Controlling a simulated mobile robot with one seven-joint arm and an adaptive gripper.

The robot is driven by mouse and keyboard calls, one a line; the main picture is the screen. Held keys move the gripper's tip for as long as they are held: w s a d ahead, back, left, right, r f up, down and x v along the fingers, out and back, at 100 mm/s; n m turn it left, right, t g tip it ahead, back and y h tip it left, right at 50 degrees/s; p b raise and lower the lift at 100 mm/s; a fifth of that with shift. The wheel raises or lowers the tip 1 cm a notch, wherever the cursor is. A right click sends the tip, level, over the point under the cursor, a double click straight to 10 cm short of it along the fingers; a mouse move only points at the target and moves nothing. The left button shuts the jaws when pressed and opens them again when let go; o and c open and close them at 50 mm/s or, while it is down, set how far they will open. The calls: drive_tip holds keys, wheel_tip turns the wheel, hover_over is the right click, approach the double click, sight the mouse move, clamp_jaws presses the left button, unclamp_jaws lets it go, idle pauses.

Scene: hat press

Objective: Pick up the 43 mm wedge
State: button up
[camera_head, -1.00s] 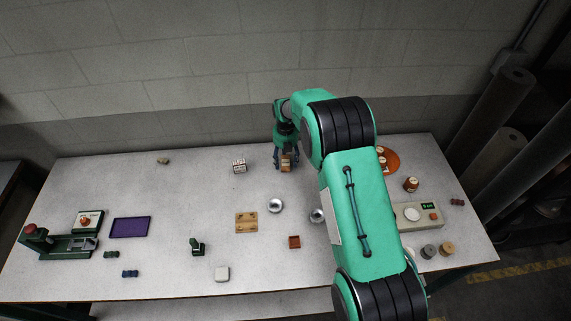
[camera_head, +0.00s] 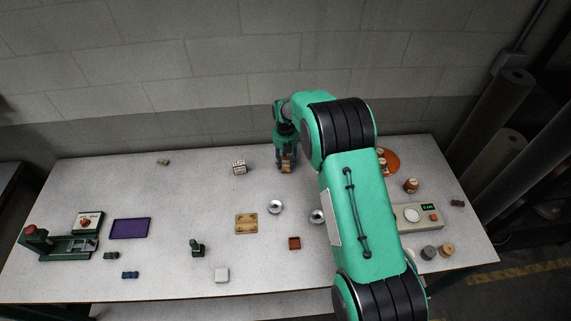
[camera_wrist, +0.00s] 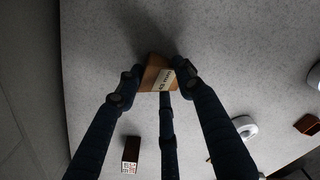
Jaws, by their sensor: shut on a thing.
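The wedge is a small tan wooden block (camera_wrist: 157,74) with a white label in the wrist view; the label text is too blurred to read surely. My gripper (camera_wrist: 156,80) is shut on it, with finger pads touching its left and right sides and a third finger below it in the picture. In the head view my gripper (camera_head: 286,163) is at the back middle of the table, with the tan block (camera_head: 286,160) between its fingers. The block appears at or very near the table top; I cannot tell if it touches. Its underside is hidden.
An orange disc with jars (camera_head: 391,160) is to the right. The back left table is mostly clear.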

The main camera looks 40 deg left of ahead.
sight(286, 163)
drive_tip(key=shift+r, duration=1.55)
drive_tip(key=shift+d+r, duration=0.1)
drive_tip(key=shift+r, duration=0.15)
drive_tip(key=s+d, duration=0.3)
drive_tip(key=d, duration=0.1)
drive_tip(key=s+d+r, duration=0.1)
drive_tip(key=s+d, duration=0.2)
drive_tip(key=d, duration=0.1)
drive_tip(key=s+d, duration=0.4)
drive_tip(key=shift+r, duration=0.2)
